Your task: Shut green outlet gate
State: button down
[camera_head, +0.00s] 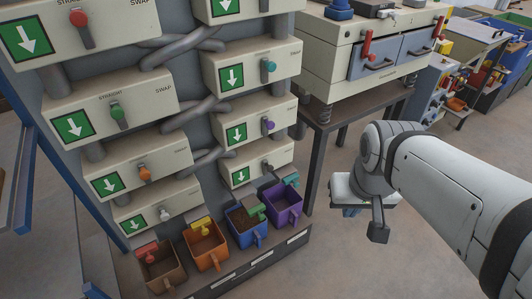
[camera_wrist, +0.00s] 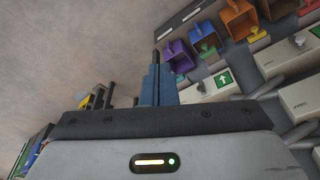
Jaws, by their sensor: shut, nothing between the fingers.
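The green outlet gate (camera_head: 257,212) is a small green piece at the mouth above the blue bin (camera_head: 247,238), which has brown material in it. The green gate also shows in the wrist view (camera_wrist: 208,48), over the blue bin there. Whether the gate is open or shut I cannot tell. My gripper (camera_head: 351,212) hangs to the right of the bins, clear of the gate. In the wrist view its blue fingers (camera_wrist: 158,82) are together and empty.
A teal gate (camera_head: 291,180) with a purple bin (camera_head: 283,212) is nearest my gripper. A yellow gate (camera_head: 201,226) and a red gate (camera_head: 148,250) stand further left. A table (camera_head: 350,122) stands behind. Floor around my gripper is clear.

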jog(key=shift+a, duration=0.1)
jog(key=w+a+f+m+t+b, duration=0.1)
jog(key=w+f+m+t+b, duration=0.15)
jog(key=w+f, duration=0.6)
jog(key=w+a+f+m+t+b, duration=0.15)
jog(key=w+f+b, duration=0.35)
jog(key=f, duration=0.6)
jog(key=w+a+f+m+y+b, duration=0.1)
jog(key=a+f+m+y+b, duration=0.1)
jog(key=f, duration=0.8)
jog(key=w+a+f+m+t+y+b, duration=0.1)
jog(key=a+f+m, duration=0.4)
jog(key=f, duration=0.5)
jog(key=shift+w+a+f+y+b, duration=0.3)
jog(key=shift+w+a+y+b, duration=0.3)
jog(key=shift+y+b, duration=0.5)
jog(key=shift+f, duration=0.15)
